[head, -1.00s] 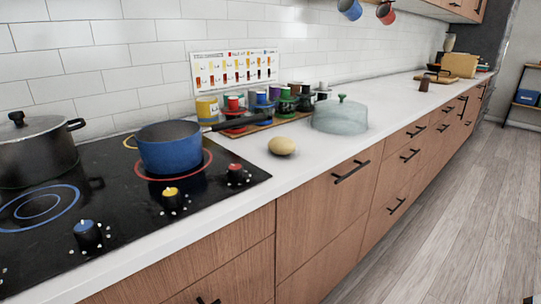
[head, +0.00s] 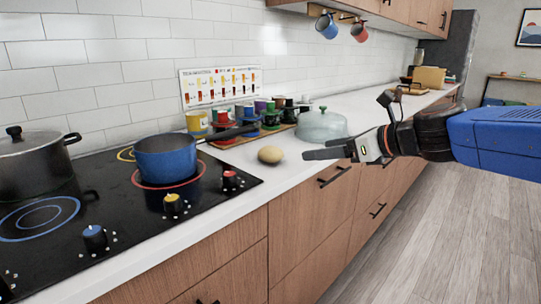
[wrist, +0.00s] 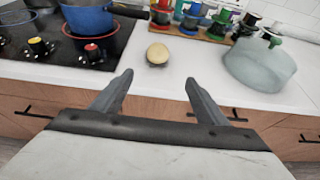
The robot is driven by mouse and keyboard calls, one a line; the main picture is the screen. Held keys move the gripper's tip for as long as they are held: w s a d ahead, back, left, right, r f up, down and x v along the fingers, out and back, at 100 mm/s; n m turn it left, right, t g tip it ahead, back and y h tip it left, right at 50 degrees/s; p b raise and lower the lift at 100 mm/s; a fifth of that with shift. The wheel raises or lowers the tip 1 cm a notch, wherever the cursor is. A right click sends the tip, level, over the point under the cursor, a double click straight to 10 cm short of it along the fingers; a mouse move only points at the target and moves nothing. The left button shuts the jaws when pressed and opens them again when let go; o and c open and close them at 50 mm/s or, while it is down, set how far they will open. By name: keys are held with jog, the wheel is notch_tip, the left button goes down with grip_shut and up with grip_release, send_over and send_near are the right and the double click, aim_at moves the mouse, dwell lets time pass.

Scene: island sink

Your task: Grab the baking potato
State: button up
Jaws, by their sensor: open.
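The baking potato (head: 270,154) is a small tan oval lying on the white counter, between the stove and the glass dome. It also shows in the wrist view (wrist: 157,53), beyond my fingertips and roughly between them. My gripper (head: 310,152) reaches in from the right in the head view, its fingers pointing left toward the potato with a gap between. In the wrist view my gripper (wrist: 158,80) has its two grey fingers spread apart with nothing between them.
A blue pot (head: 168,158) sits on the black cooktop (head: 120,215), its handle reaching over the counter behind the potato. A glass dome with a green knob (head: 321,126) stands to the right. Coloured cups (head: 250,122) on a wooden board are behind. The counter in front of the potato is clear.

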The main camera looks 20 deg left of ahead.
aim_at(281, 153)
jog(key=x, duration=1.2)
jog(key=shift+a, duration=0.1)
jog(key=shift+a+r+x, duration=0.1)
jog(key=shift+r+x, duration=0.1)
jog(key=shift+x, duration=1.1)
jog(key=shift+a+r+x, duration=0.15)
jog(key=shift+r+x, duration=0.05)
jog(key=shift+x, duration=1.1)
jog(key=shift+s, duration=0.1)
jog(key=c, duration=1.3)
